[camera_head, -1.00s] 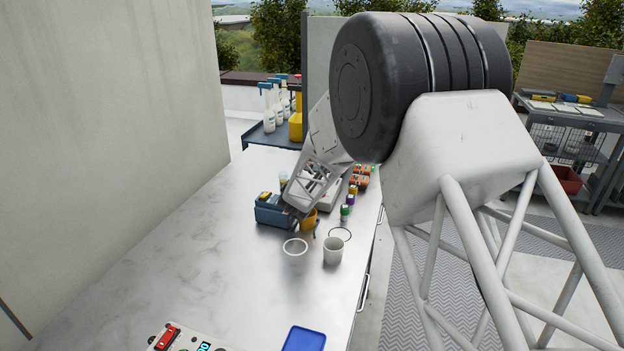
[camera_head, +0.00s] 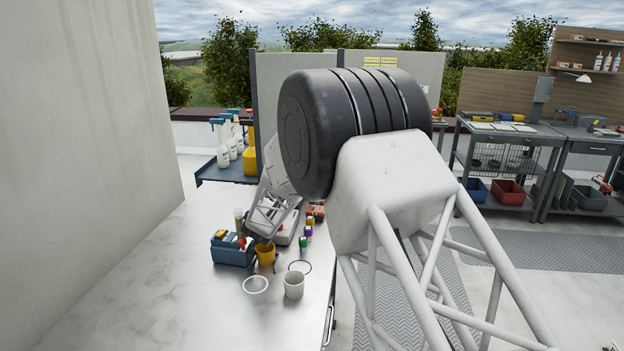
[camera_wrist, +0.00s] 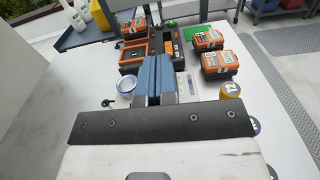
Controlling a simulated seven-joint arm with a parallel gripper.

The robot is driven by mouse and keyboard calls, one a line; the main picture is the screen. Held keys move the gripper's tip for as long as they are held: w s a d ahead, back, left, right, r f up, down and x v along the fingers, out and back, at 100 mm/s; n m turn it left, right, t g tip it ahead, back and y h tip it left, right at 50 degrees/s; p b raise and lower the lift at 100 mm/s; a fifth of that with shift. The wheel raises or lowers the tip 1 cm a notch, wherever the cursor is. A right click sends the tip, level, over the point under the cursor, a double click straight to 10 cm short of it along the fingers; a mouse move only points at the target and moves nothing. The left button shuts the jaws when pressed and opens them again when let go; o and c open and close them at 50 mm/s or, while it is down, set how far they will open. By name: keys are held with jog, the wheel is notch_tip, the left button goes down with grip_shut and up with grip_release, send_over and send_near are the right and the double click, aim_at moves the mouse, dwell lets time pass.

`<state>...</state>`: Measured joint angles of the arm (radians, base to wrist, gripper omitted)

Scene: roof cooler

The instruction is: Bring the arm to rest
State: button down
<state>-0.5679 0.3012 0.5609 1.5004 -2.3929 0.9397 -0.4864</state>
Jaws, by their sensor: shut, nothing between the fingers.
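My gripper (camera_wrist: 152,78) shows in the wrist view as two blue fingers pressed together, with nothing between them. Below them is the dark bar of my wrist. The fingers point over the table (camera_wrist: 265,135), toward orange and black boxes (camera_wrist: 152,50). In the head view my arm reaches over the table (camera_head: 150,280) from the right. Its far end comes down near a blue bin (camera_head: 232,250) and a yellow cup (camera_head: 265,254). The fingertips are hard to make out there, so I cannot tell their gap to these things.
A white cup (camera_head: 293,285) and a ring-shaped item (camera_head: 255,285) stand nearer on the table. Small coloured bottles (camera_head: 304,242) stand beside my arm. A wall (camera_head: 100,130) bounds the left. The table's near-left surface is bare. Spray bottles (camera_head: 222,145) stand on a back shelf.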

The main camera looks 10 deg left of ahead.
jog(key=s+d+r+m+g+h, duration=0.25)
jog(key=s+d+r+m, duration=0.2)
jog(key=d, duration=0.55)
jog(key=s+d+r+m+g+h, duration=0.2)
jog(key=s+d+r+m+h, duration=0.25)
jog(key=d, duration=0.65)
jog(key=s+d+r+m+g+h, duration=0.1)
jog(key=s+d+r+m+g, duration=0.35)
jog(key=d, duration=0.55)
jog(key=s+d+r+m+g+y, duration=0.1)
jog(key=s+d+m+g, duration=0.1)
jog(key=s+d+m, duration=0.55)
jog(key=s+d+m+g, duration=0.15)
jog(key=s+d, duration=0.25)
jog(key=s, duration=0.6)
jog(key=s+d+r+m+g+y, duration=0.1)
jog(key=s+d+m+g, duration=0.1)
jog(key=s+d+m, duration=0.5)
jog(key=s+a+f+m+y, duration=0.1)
jog(key=s+m+y, duration=0.2)
jog(key=s, duration=0.8)
jog(key=s+a+f+m+y, duration=0.2)
jog(key=s+m+y, duration=0.1)
jog(key=s, duration=0.9)
jog(key=shift+f+g, duration=0.25)
jog(key=shift+g, duration=0.2)
